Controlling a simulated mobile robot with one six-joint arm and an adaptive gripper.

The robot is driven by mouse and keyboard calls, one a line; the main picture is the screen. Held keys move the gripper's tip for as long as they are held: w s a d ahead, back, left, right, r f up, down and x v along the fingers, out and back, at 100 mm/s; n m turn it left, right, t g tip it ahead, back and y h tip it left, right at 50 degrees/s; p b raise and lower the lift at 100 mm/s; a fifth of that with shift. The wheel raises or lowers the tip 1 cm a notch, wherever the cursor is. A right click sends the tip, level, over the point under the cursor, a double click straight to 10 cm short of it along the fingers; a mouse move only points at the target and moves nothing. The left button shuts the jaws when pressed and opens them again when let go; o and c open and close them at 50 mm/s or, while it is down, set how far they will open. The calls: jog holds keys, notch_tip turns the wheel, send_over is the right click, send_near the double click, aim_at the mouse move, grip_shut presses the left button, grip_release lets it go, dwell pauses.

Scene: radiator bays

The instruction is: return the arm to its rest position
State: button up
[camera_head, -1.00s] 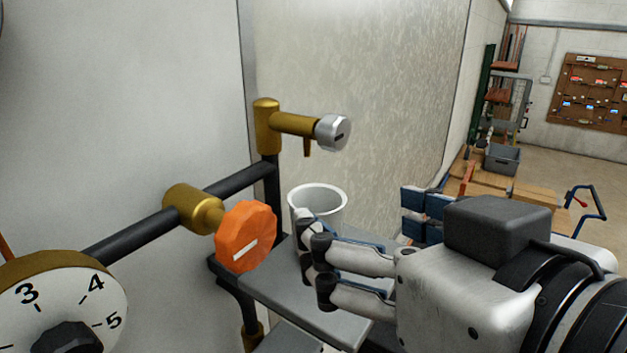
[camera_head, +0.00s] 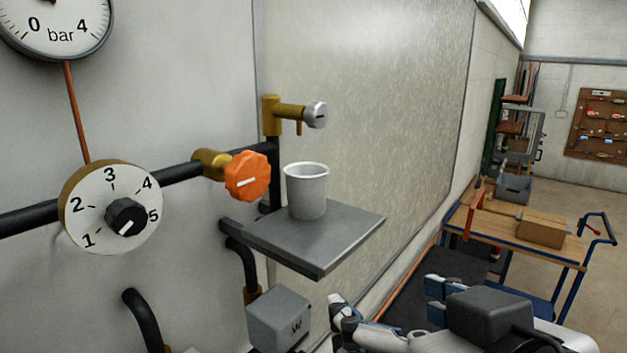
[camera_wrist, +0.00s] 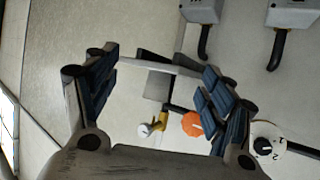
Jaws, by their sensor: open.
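My gripper (camera_head: 392,312) is low at the bottom right of the head view, open and empty, below and to the right of the grey shelf (camera_head: 345,232). In the wrist view the two blue-padded fingers of my gripper (camera_wrist: 158,88) are spread wide with nothing between the pads. The orange knob (camera_wrist: 192,124) shows beyond them in the wrist view. It is also left of the cup in the head view (camera_head: 247,176).
A numbered dial (camera_head: 112,207) and a pressure gauge (camera_head: 57,20) are on the left wall. A brass valve with a silver cap (camera_head: 316,114) is above the cup. A grey box marked W (camera_head: 281,318) is below the shelf. A wooden-topped cart (camera_head: 500,228) stands at the right.

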jog(key=s+d+f+m+g+h+b, duration=0.1)
jog(key=f+b, duration=0.6)
jog(key=f, duration=0.7)
jog(key=s+d+f+m+g+h+b, duration=0.1)
jog(key=f+b, duration=0.6)
jog(key=f, duration=0.7)
jog(key=s+d+f+m+g+h+b, duration=0.1)
jog(key=d+f+g+b, duration=0.3)
jog(key=f, duration=1.1)
jog(key=s+g+b, duration=0.1)
jog(key=b, duration=0.2)
jog(key=shift+s+d+g, duration=0.4)
jog(key=shift+c, duration=0.2)
